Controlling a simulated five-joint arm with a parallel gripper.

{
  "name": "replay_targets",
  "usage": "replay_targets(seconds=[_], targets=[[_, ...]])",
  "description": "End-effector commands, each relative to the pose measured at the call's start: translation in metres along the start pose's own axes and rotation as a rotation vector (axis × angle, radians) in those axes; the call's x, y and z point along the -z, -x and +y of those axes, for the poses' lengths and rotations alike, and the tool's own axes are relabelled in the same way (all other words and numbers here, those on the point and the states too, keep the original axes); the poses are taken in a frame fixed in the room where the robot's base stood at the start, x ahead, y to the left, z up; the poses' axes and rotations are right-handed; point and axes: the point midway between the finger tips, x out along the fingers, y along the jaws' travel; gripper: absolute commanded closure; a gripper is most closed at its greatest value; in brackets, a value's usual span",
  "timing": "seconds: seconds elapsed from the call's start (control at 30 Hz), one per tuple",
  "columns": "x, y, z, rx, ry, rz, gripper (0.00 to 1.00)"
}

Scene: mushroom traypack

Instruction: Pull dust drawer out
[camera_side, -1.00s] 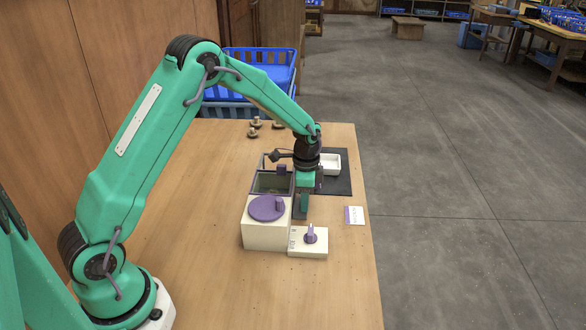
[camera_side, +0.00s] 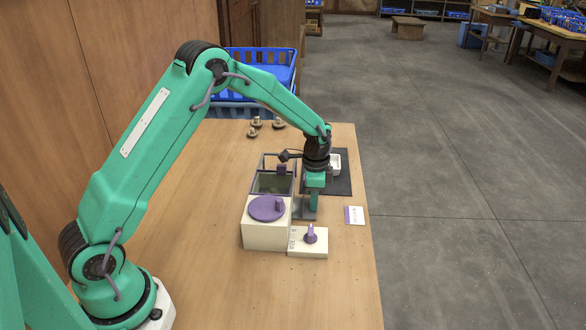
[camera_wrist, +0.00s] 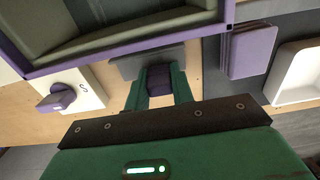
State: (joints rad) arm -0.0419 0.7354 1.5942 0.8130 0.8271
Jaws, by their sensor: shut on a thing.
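The grey dust drawer (camera_side: 306,214) sticks out from the right side of the white machine (camera_side: 266,230), partly hidden by my gripper in the side view. My gripper (camera_side: 314,208) points down at it. In the wrist view, my gripper's green fingers (camera_wrist: 159,84) are shut on the drawer's purple handle (camera_wrist: 159,88). The grey drawer (camera_wrist: 130,67) shows just beyond the fingers. The machine's purple-rimmed bin (camera_wrist: 100,59) overhangs it in that view. How far the drawer reaches inside the machine is hidden.
A white control box (camera_side: 308,243) with a purple knob stands in front of the drawer. A card (camera_side: 354,215) lies to the right. A white tray (camera_side: 336,164) sits on a dark mat (camera_side: 342,185) behind. Several mushrooms (camera_side: 252,132) lie at the back. Bare tabletop lies right of the drawer.

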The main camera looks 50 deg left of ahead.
Motion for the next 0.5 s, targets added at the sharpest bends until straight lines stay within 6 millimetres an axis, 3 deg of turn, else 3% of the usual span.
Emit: replay_targets(seconds=[0.5], targets=[[0.027,0.001,-0.001,0.003,-0.001,0.003,0.89]])
